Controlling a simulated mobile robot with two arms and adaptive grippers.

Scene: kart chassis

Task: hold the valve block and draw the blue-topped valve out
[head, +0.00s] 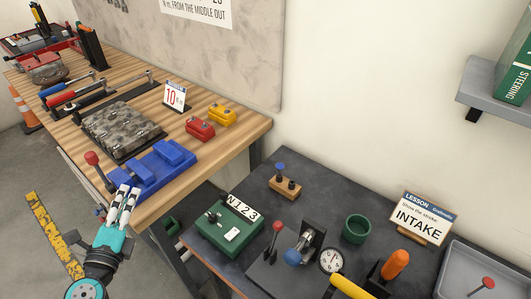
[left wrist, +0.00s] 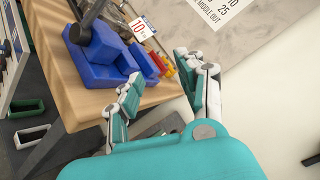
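The valve block (head: 285,188) is a small light-wood block at the back of the dark lower table in the head view. The blue-topped valve (head: 280,167) stands upright at its left and rises above the two dark-topped pieces beside it. My left gripper (head: 129,192) is well to the left of the block, in front of the wooden bench. In the left wrist view its two fingers (left wrist: 165,84) are spread with nothing between them. The block does not show in the left wrist view. My right gripper is in neither view.
A green box (head: 228,236) with a number strip, a red-knobbed lever, a gauge (head: 331,260) and a green cup (head: 356,228) surround the block's front. The wooden bench carries a blue fixture (head: 152,171) close to my left gripper. Bare table lies around the block.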

